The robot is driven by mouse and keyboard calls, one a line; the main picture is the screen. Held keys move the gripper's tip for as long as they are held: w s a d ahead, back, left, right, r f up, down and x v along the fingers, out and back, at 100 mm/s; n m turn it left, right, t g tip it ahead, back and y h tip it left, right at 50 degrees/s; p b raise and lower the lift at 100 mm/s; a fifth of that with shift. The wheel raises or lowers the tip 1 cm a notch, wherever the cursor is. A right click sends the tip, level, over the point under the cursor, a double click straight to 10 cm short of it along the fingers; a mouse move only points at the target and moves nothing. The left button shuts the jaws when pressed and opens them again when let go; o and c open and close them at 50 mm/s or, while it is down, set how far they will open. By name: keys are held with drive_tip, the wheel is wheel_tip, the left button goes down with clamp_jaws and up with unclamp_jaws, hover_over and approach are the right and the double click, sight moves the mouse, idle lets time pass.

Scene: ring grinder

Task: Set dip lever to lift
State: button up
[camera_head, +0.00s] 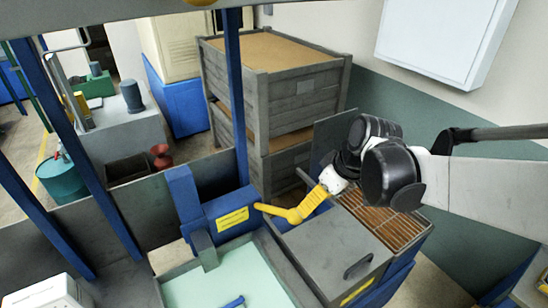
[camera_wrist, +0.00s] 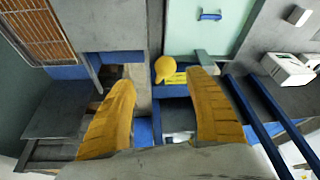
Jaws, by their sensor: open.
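The dip lever appears as a yellow rounded handle in the wrist view (camera_wrist: 165,69), beside a blue housing with a yellow label. In the head view a yellow piece that looks like the lever (camera_head: 272,210) projects right from the blue housing (camera_head: 213,214). My gripper (camera_head: 303,211) comes in from the right and overlaps this lever in the picture. In the wrist view my gripper (camera_wrist: 161,80) is open, its yellow fingers wide apart, with the handle showing between and beyond them. Contact cannot be told. The lever's setting cannot be read.
A pale green tray (camera_head: 235,278) lies in front of the housing. A grey lid with a slot (camera_head: 335,248) and a brown slatted grate (camera_head: 388,222) lie to the right. A blue post (camera_head: 237,100) and grey crates (camera_head: 305,92) stand behind.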

sight(297, 212)
drive_tip(key=shift+n, duration=0.3)
drive_tip(key=x, duration=0.3)
drive_tip(key=a+x, duration=0.1)
drive_tip(key=x, duration=0.7)
drive_tip(key=shift+w+a+r, duration=0.1)
drive_tip(key=shift+a+r, duration=0.2)
